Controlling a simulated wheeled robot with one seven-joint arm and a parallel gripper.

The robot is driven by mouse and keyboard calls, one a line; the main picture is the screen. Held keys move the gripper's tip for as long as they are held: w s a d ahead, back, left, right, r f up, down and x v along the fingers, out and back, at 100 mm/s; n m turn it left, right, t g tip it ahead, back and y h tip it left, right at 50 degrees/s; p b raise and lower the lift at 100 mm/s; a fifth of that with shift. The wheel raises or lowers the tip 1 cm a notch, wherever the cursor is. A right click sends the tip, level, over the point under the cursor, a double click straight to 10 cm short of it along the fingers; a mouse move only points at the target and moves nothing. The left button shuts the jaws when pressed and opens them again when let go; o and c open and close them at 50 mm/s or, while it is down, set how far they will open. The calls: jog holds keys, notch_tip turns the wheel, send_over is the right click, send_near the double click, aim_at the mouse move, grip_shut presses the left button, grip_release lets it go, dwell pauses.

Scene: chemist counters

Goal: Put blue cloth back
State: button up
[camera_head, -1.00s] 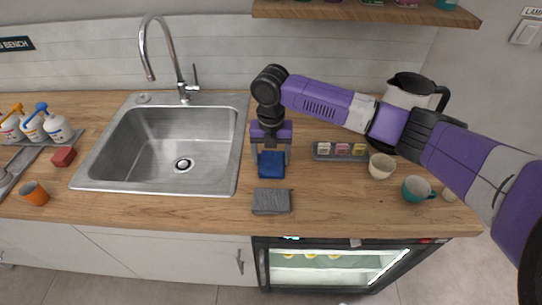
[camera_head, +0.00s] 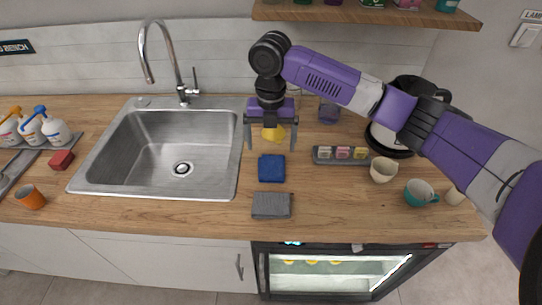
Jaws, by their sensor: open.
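The blue cloth (camera_head: 271,168) lies folded on the wooden counter, just right of the sink and behind a grey cloth (camera_head: 271,205). My gripper (camera_head: 270,146) is open and empty, raised above and a little behind the blue cloth, with its two fingers spread apart. A yellow thing (camera_head: 273,133) shows between the fingers, seemingly behind them; its full shape is hidden by my gripper.
The steel sink (camera_head: 86,176) is on the left. A small tray (camera_head: 341,161) with coloured packets, a cream cup (camera_head: 383,169) and a teal cup (camera_head: 419,193) stand to the right. A purple container (camera_head: 328,113) is at the back. A wooden shelf (camera_head: 300,14) hangs above.

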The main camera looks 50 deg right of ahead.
jog(key=shift+r, duration=2.2)
jog(key=w+a+f+m+t+y, duration=0.2)
jog(key=w+a+t+y, duration=0.15)
jog(key=a, duration=0.75)
jog(key=w+a+f+m+t+y, duration=0.15)
jog(key=w+a, duration=0.35)
jog(key=a, duration=0.6)
jog(key=s+a+m+t+y, duration=0.25)
jog(key=a+m+t, duration=0.5)
jog(key=a, duration=0.75)
jog(key=s+d+f+m+t+h, duration=0.1)
jog(key=s+d+f+m+h, duration=0.15)
jog(key=s+m, duration=0.35)
jog(key=s+d+f+m+h, duration=0.1)
jog(key=s+f+m+h, duration=0.15)
jog(key=s, duration=0.55)
jog(key=s+d+f+m+t+h, duration=0.1)
jog(key=s+d+f+m, duration=0.15)
jog(key=s+m, duration=0.4)
jog(key=s+d+r, duration=0.2)
jog(key=s+d, duration=0.2)
jog(key=s, duration=0.5)
jog(key=s+d+r+h, duration=0.1)
jog(key=s+d+r, duration=0.2)
jog(key=s, duration=0.5)
jog(key=shift+s+d+r, duration=0.35)
